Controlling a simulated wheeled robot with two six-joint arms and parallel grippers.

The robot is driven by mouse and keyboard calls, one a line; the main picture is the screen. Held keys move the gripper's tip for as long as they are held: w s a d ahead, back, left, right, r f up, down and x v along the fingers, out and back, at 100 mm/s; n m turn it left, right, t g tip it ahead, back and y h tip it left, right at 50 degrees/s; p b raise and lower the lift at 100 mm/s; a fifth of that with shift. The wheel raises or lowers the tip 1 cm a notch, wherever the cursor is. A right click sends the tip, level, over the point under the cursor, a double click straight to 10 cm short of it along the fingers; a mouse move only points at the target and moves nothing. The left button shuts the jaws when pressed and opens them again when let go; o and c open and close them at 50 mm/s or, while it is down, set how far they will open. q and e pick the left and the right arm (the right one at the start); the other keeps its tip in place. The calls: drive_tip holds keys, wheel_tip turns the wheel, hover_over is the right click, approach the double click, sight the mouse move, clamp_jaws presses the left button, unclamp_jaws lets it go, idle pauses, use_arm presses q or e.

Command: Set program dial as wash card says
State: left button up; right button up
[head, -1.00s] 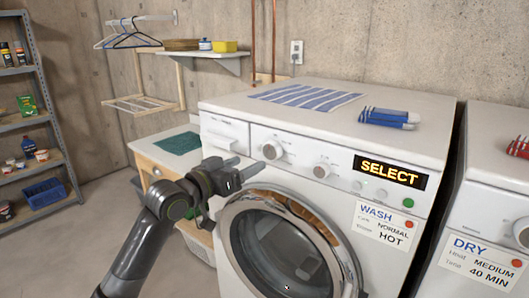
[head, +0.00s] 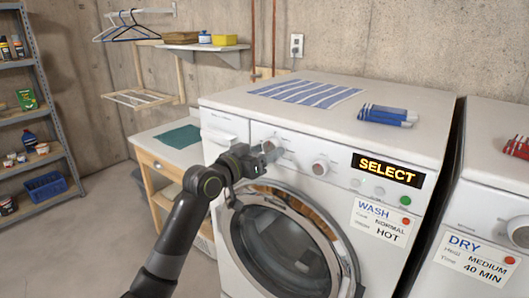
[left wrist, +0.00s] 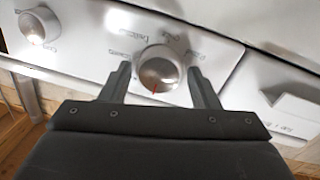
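The washing machine's left dial (left wrist: 158,72) is a round silver knob with a red mark, which points down in the left wrist view. Small labels ring it, too blurred to read surely. My left gripper (head: 272,153) is at this dial, its open fingers (left wrist: 161,84) either side of the knob with a gap on both sides. A second dial (head: 320,167) is to the right in the head view; it also shows in the left wrist view (left wrist: 38,26). The wash card (head: 381,222) reads WASH, NORMAL, HOT. The display (head: 388,170) reads SELECT. My right gripper is not in view.
The round washer door (head: 285,250) is below the dials. A dryer with a DRY card (head: 475,260) stands at right. A striped cloth (head: 305,93) lies on the washer.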

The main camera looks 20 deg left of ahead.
use_arm(q)
drive_tip(key=c, duration=0.6)
drive_tip(key=shift+f+m+b, duration=0.1)
drive_tip(key=shift+m+b, duration=1.25)
drive_tip(key=shift+m, duration=0.35)
drive_tip(key=shift+c, duration=0.2)
drive_tip(key=m+b, duration=0.1)
drive_tip(key=m, duration=0.2)
drive_tip(key=shift+g+y+b, duration=0.3)
drive_tip(key=shift+m+b, duration=0.4)
drive_tip(key=shift+m, duration=0.6)
drive_tip(key=o, duration=1)
drive_tip(key=shift+r, duration=0.2)
drive_tip(key=shift+a, duration=0.1)
